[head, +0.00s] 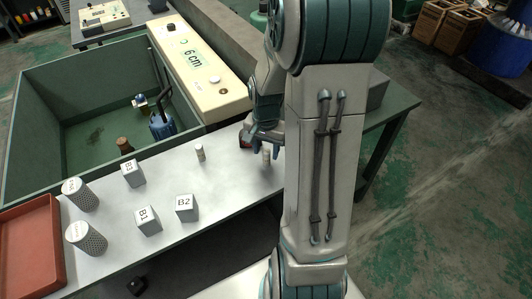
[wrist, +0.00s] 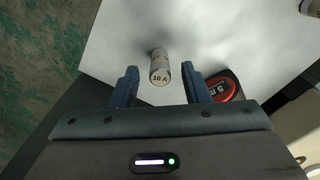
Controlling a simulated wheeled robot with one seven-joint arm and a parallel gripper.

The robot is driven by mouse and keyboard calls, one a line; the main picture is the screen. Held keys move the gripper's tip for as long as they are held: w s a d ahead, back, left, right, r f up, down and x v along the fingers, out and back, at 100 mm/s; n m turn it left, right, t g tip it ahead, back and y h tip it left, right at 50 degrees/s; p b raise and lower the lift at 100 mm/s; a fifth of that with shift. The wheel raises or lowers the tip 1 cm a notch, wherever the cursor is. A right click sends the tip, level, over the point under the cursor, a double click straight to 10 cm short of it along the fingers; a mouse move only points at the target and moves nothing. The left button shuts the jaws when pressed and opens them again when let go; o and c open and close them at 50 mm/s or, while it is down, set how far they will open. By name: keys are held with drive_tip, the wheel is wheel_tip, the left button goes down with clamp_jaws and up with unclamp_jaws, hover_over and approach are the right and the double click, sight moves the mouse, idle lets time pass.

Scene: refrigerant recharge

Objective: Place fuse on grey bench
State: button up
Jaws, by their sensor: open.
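A small pale cylindrical fuse marked "10 A" (wrist: 160,68) shows in the wrist view, between and slightly beyond my fingertips. In the head view the fuse (head: 266,157) appears upright on the light grey bench (head: 235,187), near its right end. My gripper (head: 264,138) is open just above it; its two blue fingers (wrist: 159,76) stand apart on either side of the fuse with gaps visible. A second similar small cylinder (head: 200,153) stands on the bench to the left; its label is not readable.
A red and black tape measure (wrist: 226,85) lies close to the right finger. Cubes B1 (head: 148,220), B2 (head: 186,208) and another cube (head: 133,173) stand left, with two perforated cylinders (head: 85,238) and a red tray (head: 30,245). A green-walled bin (head: 60,85) lies behind.

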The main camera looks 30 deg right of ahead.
sight(266, 152)
wheel_tip(266, 152, up, 9)
drive_tip(key=shift+f, duration=0.2)
drive_tip(key=s+a+r+n+t, duration=0.2)
drive_tip(key=s+a+r+n, duration=0.4)
drive_tip(key=s+a+n, duration=0.4)
drive_tip(key=shift+s+a+t, duration=0.4)
drive_tip(key=shift+s+a, duration=0.7)
drive_tip(key=shift+s, duration=0.05)
